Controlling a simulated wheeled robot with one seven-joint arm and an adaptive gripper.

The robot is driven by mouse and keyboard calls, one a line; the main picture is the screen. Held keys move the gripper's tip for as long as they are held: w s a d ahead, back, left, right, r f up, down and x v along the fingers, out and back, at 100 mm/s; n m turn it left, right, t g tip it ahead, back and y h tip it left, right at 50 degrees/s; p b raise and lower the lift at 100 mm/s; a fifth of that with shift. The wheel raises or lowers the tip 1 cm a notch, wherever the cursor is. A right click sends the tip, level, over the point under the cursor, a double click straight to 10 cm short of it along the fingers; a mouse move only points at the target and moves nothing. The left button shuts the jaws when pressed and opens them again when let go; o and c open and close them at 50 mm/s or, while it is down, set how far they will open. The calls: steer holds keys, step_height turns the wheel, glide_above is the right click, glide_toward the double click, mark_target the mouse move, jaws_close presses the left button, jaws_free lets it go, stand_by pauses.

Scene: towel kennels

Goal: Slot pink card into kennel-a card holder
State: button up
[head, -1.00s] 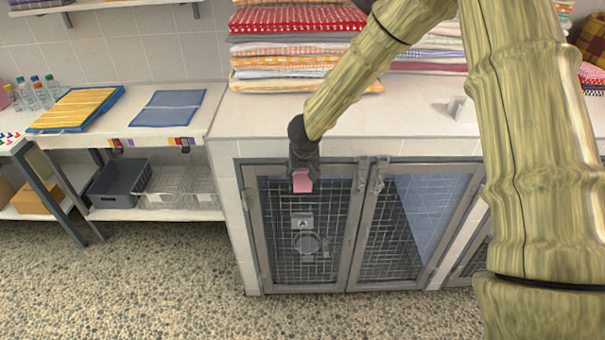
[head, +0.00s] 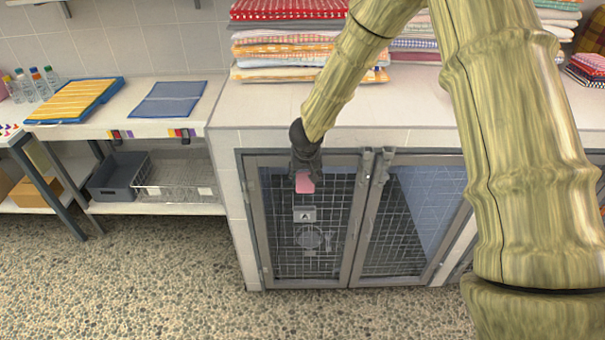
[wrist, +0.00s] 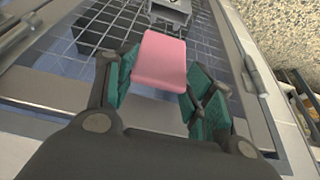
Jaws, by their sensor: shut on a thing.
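The pink card (head: 305,182) is held in my gripper (head: 304,172), in front of the upper part of the left kennel door. In the wrist view the pink card (wrist: 160,62) sits between the two green-padded fingers of my gripper (wrist: 158,85), which are shut on it. A small grey metal holder (head: 305,214) is on the mesh of the left kennel door (head: 262,225), below the card and apart from it. The holder (wrist: 170,12) also shows in the wrist view, beyond the card's far edge. I cannot read any kennel label.
A round metal fitting (head: 309,238) is on the same door below the holder. Latches (head: 376,165) stand between the two doors. The counter (head: 255,105) above carries folded towel stacks (head: 285,45). The pebbled floor (head: 180,275) in front is clear.

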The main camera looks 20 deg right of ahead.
mark_target(305, 189)
steer(key=shift+f+b, duration=2.05)
steer(key=shift+b, duration=0.8)
steer(key=shift+f, duration=1.05)
steer(key=shift+f, duration=0.15)
steer(key=shift+p, duration=1.3)
steer(key=shift+f+b, duration=1.15)
steer(key=shift+f, duration=1.25)
